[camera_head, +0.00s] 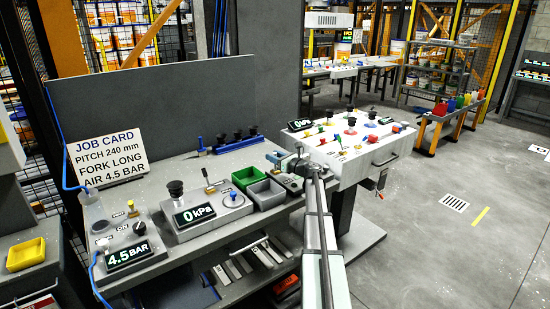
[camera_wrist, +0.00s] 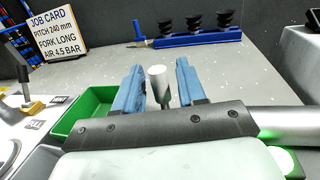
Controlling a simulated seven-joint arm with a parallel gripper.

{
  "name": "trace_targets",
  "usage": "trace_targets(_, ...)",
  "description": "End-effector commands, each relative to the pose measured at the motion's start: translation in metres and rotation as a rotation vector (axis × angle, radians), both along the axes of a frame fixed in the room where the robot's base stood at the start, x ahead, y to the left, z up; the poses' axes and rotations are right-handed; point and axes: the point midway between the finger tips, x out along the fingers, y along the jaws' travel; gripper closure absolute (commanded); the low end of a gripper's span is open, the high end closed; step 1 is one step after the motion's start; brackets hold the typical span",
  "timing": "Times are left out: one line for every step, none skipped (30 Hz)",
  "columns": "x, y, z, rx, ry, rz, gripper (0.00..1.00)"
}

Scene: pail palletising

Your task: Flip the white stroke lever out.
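In the wrist view, a white cylindrical knob on a thin metal stem, apparently the white stroke lever (camera_wrist: 157,74), stands upright between the two blue fingers of my gripper (camera_wrist: 159,66). The fingers are open. A gap shows between the knob and the right finger; the left finger is very near the knob, and I cannot tell whether it touches. The lever's base is hidden behind the dark gripper body.
A green bin (camera_head: 248,177) and a grey bin (camera_head: 265,194) sit left of my gripper. A blue rack (camera_head: 238,142) with black suction cups lies behind. A gauge box (camera_head: 200,213) reads 0 kPa. The white control panel (camera_head: 355,150) with coloured knobs stands right.

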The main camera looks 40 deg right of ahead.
Motion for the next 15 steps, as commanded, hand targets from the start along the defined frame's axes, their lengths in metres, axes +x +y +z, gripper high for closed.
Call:
trace_targets(-0.0001,0.0,0.0,0.0,0.0,0.0,0.65)
trace_targets(-0.0001,0.0,0.0,0.0,0.0,0.0,0.68)
trace_targets(-0.0002,0.0,0.0,0.0,0.0,0.0,0.72)
trace_targets(-0.0002,0.0,0.0,0.0,0.0,0.0,0.75)
trace_targets(-0.0002,0.0,0.0,0.0,0.0,0.0,0.78)
trace_targets(-0.0002,0.0,0.0,0.0,0.0,0.0,0.81)
trace_targets(-0.0002,0.0,0.0,0.0,0.0,0.0,0.84)
trace_targets(-0.0002,0.0,0.0,0.0,0.0,0.0,0.87)
trace_targets(-0.0003,-0.0001,-0.0001,0.0,0.0,0.0,0.91)
trace_targets(-0.0003,-0.0001,-0.0001,0.0,0.0,0.0,0.94)
trace_targets(-0.0003,-0.0001,-0.0001,0.0,0.0,0.0,0.97)
trace_targets(-0.0003,-0.0001,-0.0001,0.0,0.0,0.0,1.0)
trace_targets(-0.0003,-0.0001,-0.0001,0.0,0.0,0.0,1.0)
trace_targets(-0.0003,-0.0001,-0.0001,0.0,0.0,0.0,1.0)
trace_targets(-0.0003,-0.0001,-0.0001,0.0,0.0,0.0,1.0)
